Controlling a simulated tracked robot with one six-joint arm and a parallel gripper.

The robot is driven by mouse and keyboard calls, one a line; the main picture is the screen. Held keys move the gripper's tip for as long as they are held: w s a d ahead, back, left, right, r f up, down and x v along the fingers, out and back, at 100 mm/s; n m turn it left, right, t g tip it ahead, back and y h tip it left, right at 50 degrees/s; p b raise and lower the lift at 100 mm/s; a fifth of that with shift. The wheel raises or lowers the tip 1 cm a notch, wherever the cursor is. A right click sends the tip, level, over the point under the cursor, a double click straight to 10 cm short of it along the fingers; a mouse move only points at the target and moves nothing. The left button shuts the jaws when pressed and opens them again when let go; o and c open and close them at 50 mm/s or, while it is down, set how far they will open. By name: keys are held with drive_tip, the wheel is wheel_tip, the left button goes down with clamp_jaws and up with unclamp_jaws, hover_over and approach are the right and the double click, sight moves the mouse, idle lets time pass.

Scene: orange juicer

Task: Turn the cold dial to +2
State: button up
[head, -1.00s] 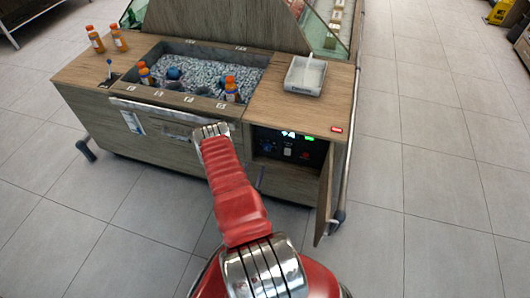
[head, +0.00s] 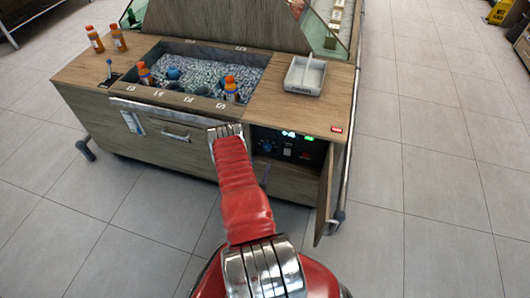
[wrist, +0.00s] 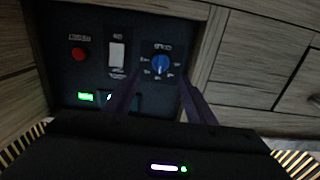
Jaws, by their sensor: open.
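The control panel (head: 299,151) sits inside the open compartment at the right of the cart front. In the head view, a small blue dial (head: 267,145) shows at the panel's left side. In the wrist view, where the panel appears upside down, the blue dial (wrist: 160,64) is right of centre with a pale pointer and marks around it. The marks are too small to read. My gripper (wrist: 156,82) is open, its two dark fingers spread to either side below the dial. I cannot tell whether they touch it.
A white switch (wrist: 116,55), a red button (wrist: 79,54) and a green display (wrist: 86,97) are beside the dial. The open cabinet door (head: 325,190) stands right of the compartment. Bottles (head: 231,87) sit in the ice bin above. Floor to the right is clear.

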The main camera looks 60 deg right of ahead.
sight(266, 149)
drive_tip(key=d, duration=0.3)
drive_tip(key=w+d, duration=0.1)
drive_tip(key=d, duration=0.5)
drive_tip(key=shift+w+d, duration=0.1)
drive_tip(key=shift+w, duration=0.1)
